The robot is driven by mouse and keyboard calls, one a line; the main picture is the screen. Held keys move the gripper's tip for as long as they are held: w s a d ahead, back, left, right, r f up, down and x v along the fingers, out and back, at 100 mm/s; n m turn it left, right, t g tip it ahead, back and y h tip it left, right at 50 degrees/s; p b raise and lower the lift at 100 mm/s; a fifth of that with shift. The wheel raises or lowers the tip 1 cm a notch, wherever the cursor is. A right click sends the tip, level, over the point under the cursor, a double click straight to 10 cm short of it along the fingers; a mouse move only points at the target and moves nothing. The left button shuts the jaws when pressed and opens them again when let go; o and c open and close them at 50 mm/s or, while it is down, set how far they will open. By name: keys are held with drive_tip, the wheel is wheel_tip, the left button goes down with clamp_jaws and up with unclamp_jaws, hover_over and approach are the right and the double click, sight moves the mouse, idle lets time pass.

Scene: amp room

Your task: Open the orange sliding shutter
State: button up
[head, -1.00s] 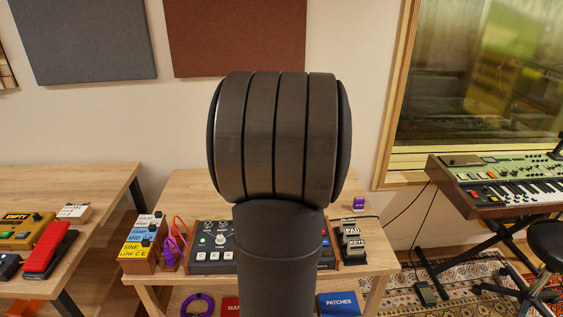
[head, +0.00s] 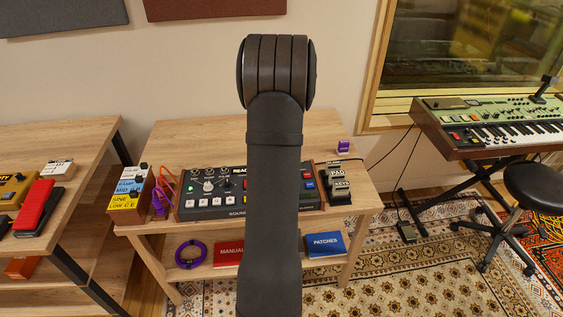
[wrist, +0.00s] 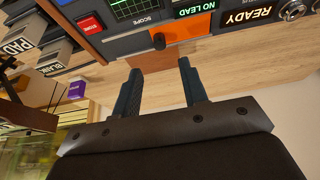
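The orange sliding shutter (wrist: 190,27) shows in the wrist view on the face of a dark console, beside a green "NO LEAD" label (wrist: 194,7). A small dark knob (wrist: 158,40) sits at the shutter's left end. My gripper (wrist: 160,67) is open, its two dark fingers apart and pointing toward the console, with the knob beyond the gap between them. Nothing is between the fingers, and they look apart from the knob. In the head view the console (head: 218,213) stands on a wooden table; my arm hides its middle, the shutter and my gripper.
A "READY" display (wrist: 248,16) and a green scope screen (wrist: 133,8) flank the shutter. In the head view, labelled pedals (head: 337,180) stand right of the console and a block of labelled boxes (head: 130,195) stands left. A purple box (head: 343,147) sits behind. The tabletop behind is mostly clear.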

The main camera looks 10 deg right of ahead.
drive_tip(key=x, duration=0.8)
clamp_jaws()
